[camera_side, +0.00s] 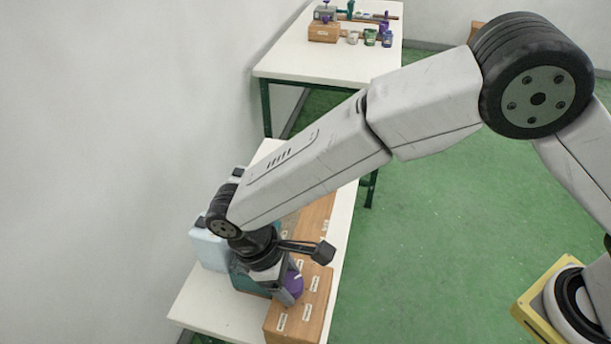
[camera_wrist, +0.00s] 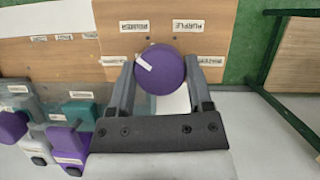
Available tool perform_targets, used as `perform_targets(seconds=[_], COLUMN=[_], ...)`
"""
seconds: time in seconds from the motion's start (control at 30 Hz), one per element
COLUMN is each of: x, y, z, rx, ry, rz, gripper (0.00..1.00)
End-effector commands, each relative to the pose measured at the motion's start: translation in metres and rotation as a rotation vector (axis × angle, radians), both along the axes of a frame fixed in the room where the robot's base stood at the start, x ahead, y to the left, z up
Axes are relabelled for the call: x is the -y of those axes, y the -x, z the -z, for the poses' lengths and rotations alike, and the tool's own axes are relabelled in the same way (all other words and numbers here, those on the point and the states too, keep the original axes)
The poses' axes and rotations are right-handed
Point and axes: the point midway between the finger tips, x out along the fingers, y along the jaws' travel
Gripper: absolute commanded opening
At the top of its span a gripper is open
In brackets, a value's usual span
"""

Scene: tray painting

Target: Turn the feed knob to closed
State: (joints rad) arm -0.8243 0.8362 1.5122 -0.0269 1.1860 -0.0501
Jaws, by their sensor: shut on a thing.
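The feed knob (camera_wrist: 165,72) is a round purple knob with a white pointer mark near its upper left edge in the wrist view. The mark slants to the upper left, towards a label on the board. My gripper (camera_wrist: 160,64) has one finger on each side of the knob and is shut on it. The wooden board (camera_wrist: 230,20) behind the knob bears several small labels around it; I cannot tell which one reads closed. In the side view, my gripper (camera_side: 287,283) is at the purple knob (camera_side: 296,283), which is partly hidden by it.
Purple, teal and white labelled pieces (camera_wrist: 60,138) stand left of my gripper in the wrist view. A light blue container (camera_side: 208,247) stands by the wall. A second white table (camera_side: 330,66) with small jars is farther back.

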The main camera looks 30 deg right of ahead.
Motion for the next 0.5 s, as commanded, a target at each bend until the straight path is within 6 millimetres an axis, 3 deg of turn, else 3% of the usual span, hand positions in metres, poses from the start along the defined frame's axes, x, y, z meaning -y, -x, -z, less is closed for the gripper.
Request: perform_targets(seconds=[0.5], x=[-0.0008], y=[0.0019], z=[-0.0001], rx=[0.001], ry=[0.001], rz=[-0.477], gripper=[0.06])
